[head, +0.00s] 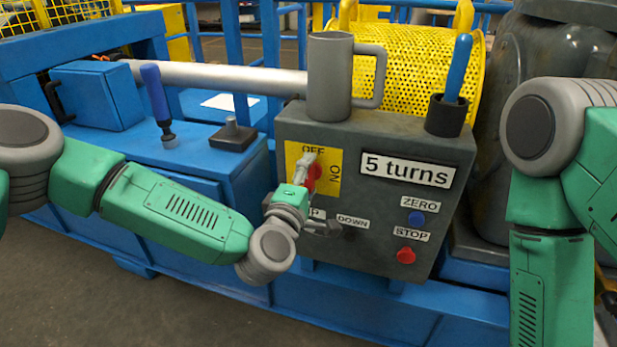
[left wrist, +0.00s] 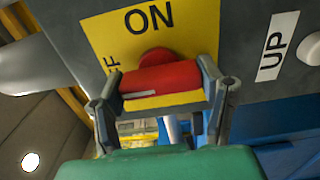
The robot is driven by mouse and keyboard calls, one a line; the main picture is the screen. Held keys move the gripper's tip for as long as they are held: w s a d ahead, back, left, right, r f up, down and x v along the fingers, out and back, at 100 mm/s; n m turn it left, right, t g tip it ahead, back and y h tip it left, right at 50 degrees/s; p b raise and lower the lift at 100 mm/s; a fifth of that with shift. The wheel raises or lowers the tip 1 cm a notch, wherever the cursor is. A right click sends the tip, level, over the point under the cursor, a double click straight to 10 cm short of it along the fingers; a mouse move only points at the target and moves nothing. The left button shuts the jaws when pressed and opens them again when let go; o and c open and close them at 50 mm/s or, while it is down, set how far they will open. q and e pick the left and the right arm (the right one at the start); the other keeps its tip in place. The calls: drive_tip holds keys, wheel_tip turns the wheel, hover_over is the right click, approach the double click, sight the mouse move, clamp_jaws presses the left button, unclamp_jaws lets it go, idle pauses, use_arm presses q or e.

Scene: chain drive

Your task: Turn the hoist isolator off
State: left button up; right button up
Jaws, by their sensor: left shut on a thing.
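The hoist isolator is a red rotary handle on a yellow plate (head: 327,178) marked OFF at the top and ON at the right, on a dark grey control box (head: 292,128). My left gripper (head: 308,168) is shut on the red handle (head: 314,180), hiding most of it in the head view. In the left wrist view the red handle (left wrist: 160,80) sits between the two fingers (left wrist: 160,95). There its bar lies crosswise, its left end near the partly hidden OFF, with ON above it. My right gripper is out of view; only my right arm shows.
A grey mug (head: 330,80) and a dark cup (head: 446,115) holding a blue-handled tool (head: 459,68) stand on the box. UP, DOWN, a blue ZERO button (head: 417,218) and a red STOP button (head: 405,255) are close by. A label (head: 406,171) reads "5 turns".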

use_arm(q)
drive_tip(key=shift+w+a, duration=0.15)
drive_tip(key=shift+w, duration=0.05)
drive_tip(key=o, duration=0.9)
drive_tip(key=shift+o, duration=1.3)
drive_tip(key=shift+f, duration=0.15)
drive_tip(key=shift+s, duration=0.1)
drive_tip(key=shift+s, duration=0.35)
drive_tip(key=v, duration=1.1)
drive_tip(key=shift+a, duration=0.1)
